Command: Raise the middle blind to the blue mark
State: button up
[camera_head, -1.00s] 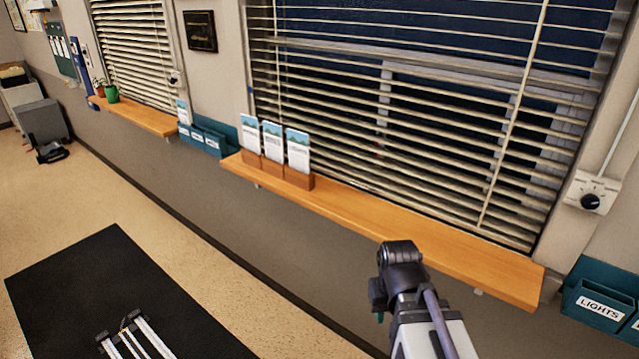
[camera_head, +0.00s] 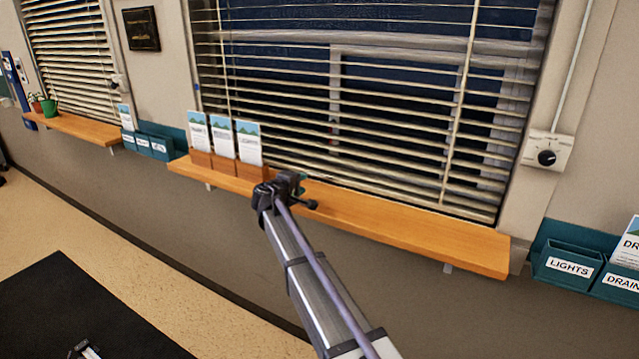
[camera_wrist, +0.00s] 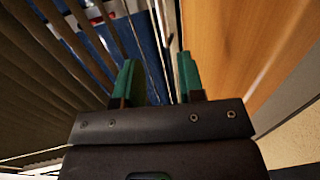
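The large blind (camera_head: 340,110) has pale slats over a dark window, with gaps between the slats and its lower edge close above the wooden sill. A small blue spot (camera_head: 196,88) shows on the left window frame. A white control box with a black knob (camera_head: 547,157) is on the wall right of this window, with a thin conduit rising from it. My gripper (camera_head: 302,186) is in front of the sill, left of centre, well away from the knob. In the wrist view my gripper (camera_wrist: 158,80) has its two green fingers apart with nothing between them; slats lie to the left.
Brochure holders (camera_head: 226,165) stand on the left of the sill (camera_head: 410,225), close to my gripper. Teal bins (camera_head: 568,264) hang at the lower right. Another blind (camera_head: 75,60) with its own knob is at the left. The sill's right part is clear.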

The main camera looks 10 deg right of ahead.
aim_at(318, 176)
jog(key=b+x, duration=0.2)
jog(key=x, duration=0.8)
jog(key=shift+w+d+f, duration=0.1)
jog(key=shift+w+d, duration=0.05)
jog(key=shift+w, duration=0.1)
grip_shut()
